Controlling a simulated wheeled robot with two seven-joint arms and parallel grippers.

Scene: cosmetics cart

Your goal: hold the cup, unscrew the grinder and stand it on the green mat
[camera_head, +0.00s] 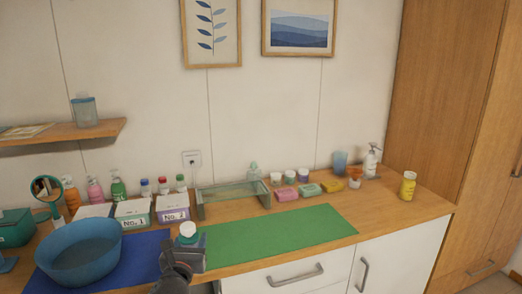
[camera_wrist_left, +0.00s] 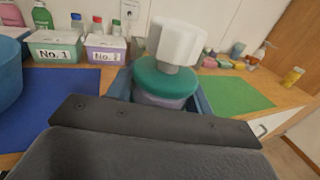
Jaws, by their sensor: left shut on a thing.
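My left gripper (camera_head: 188,255) is shut on a pale lavender cup (camera_wrist_left: 158,99), its fingers on either side of the cup's body. On top of the cup sits the grinder, a green collar (camera_wrist_left: 165,78) with a white knob (camera_wrist_left: 177,40). The white knob also shows in the head view (camera_head: 187,229). The cup's lower part is hidden by the gripper, and I cannot tell whether it touches the counter. The green mat (camera_head: 280,232) lies flat and bare to the right of the gripper. My right gripper is not in view.
A blue mat (camera_head: 140,258) with a blue basin (camera_head: 80,262) lies to the left. Labelled boxes (camera_head: 134,220), bottles and a clear tray (camera_head: 232,203) stand behind. Soaps (camera_head: 287,194) and small jars line the mat's back edge. A yellow bottle (camera_head: 407,187) stands far right.

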